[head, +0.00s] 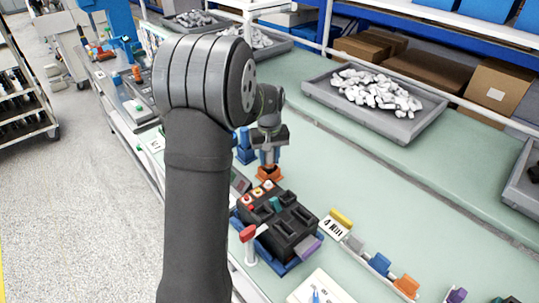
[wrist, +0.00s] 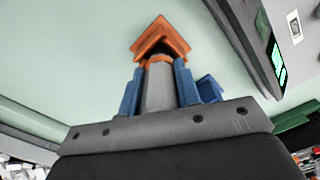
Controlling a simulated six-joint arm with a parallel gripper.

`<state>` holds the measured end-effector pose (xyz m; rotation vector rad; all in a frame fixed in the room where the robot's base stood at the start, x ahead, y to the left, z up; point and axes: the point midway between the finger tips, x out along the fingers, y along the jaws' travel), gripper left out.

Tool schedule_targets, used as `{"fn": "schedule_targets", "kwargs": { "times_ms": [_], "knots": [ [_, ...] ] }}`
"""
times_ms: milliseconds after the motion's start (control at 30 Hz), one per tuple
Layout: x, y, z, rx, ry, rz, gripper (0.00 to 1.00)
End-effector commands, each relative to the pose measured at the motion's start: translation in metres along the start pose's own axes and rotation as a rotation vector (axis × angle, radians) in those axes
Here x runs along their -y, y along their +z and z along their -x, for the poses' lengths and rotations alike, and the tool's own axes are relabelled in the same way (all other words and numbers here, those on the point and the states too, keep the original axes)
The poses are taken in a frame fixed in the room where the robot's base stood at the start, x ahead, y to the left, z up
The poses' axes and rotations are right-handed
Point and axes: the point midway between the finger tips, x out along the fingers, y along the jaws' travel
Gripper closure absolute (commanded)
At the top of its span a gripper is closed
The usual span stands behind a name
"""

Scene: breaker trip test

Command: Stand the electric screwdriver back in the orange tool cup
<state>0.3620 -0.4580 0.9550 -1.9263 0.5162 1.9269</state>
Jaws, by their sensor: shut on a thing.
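My gripper (head: 268,158) is over the green bench top, pointing down. In the wrist view its two blue fingers (wrist: 157,78) are shut on the grey body of the electric screwdriver (wrist: 158,92), which has an orange band near its far end. The orange tool cup (head: 269,174) is directly below the gripper in the head view. In the wrist view the cup (wrist: 163,35) lies straight beyond the screwdriver's end, which overlaps it. The screwdriver's lower end is hidden, so I cannot tell how deep it sits in the cup.
A dark test fixture (head: 290,232) with buttons stands just in front of the cup. A blue object (head: 245,147) is close left of the gripper. A grey tray of white parts (head: 375,93) is at the back. The bench right of the cup is clear.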

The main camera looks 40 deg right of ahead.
Motion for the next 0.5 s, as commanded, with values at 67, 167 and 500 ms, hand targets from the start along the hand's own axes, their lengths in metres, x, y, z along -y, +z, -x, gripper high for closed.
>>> {"fn": "schedule_targets", "kwargs": {
  "times_ms": [67,167,500],
  "knots": [
    [-0.0001,-0.0002,0.0000,-0.001,0.000,0.000,0.62],
    [-0.0001,-0.0002,0.0001,-0.001,0.000,0.000,0.44],
    [-0.0001,-0.0002,0.0030,-0.001,0.000,0.000,0.44]
  ]
}}
